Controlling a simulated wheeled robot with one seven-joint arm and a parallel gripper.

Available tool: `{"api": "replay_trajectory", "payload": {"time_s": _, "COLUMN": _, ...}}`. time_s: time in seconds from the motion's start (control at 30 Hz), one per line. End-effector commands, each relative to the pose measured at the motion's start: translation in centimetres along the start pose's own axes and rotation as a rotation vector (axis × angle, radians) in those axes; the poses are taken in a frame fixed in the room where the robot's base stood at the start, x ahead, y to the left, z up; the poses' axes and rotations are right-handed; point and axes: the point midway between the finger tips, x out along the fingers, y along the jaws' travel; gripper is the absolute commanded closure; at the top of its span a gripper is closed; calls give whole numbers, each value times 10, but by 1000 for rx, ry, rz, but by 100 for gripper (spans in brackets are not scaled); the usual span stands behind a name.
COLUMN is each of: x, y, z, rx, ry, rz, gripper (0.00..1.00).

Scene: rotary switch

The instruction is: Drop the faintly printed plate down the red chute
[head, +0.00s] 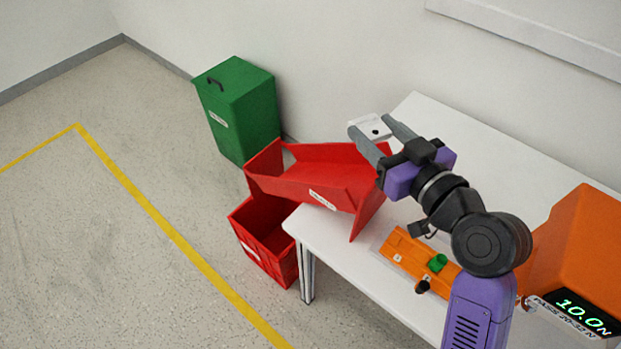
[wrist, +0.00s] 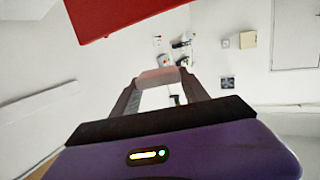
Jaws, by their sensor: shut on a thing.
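My gripper (head: 370,125) is shut on a small white plate (head: 367,130) with a dark round spot on it. It holds the plate above the upper end of the red chute (head: 312,178), near the wall side of the table. The chute slopes off the table's left end towards a red bin (head: 262,250) on the floor. In the wrist view the plate (wrist: 156,98) shows pale between the fingers, and red chute surface (wrist: 115,12) fills the top left. Its print cannot be read.
A green lidded bin (head: 237,110) stands on the floor behind the chute. On the white table (head: 330,238) are an orange fixture (head: 407,250) with a green knob (head: 437,262) and an orange box (head: 575,245) with a readout of 10.0N.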

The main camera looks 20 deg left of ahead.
Motion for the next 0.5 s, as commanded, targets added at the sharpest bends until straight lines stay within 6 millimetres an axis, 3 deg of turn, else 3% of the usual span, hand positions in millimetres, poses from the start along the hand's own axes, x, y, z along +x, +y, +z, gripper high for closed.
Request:
{"api": "replay_trajectory", "payload": {"time_s": 0.27, "x": 0, "y": 0, "z": 3, "rx": 0, "ry": 1, "rz": 0, "gripper": 87}}
{"api": "replay_trajectory", "payload": {"time_s": 0.3, "x": 0, "y": 0, "z": 2, "rx": 0, "ry": 1, "rz": 0, "gripper": 46}}
{"api": "replay_trajectory", "payload": {"time_s": 0.4, "x": 0, "y": 0, "z": 2, "rx": -1, "ry": 1, "rz": 0, "gripper": 26}}
{"api": "replay_trajectory", "payload": {"time_s": 0.5, "x": 0, "y": 0, "z": 2, "rx": -1, "ry": 1, "rz": 0, "gripper": 22}}
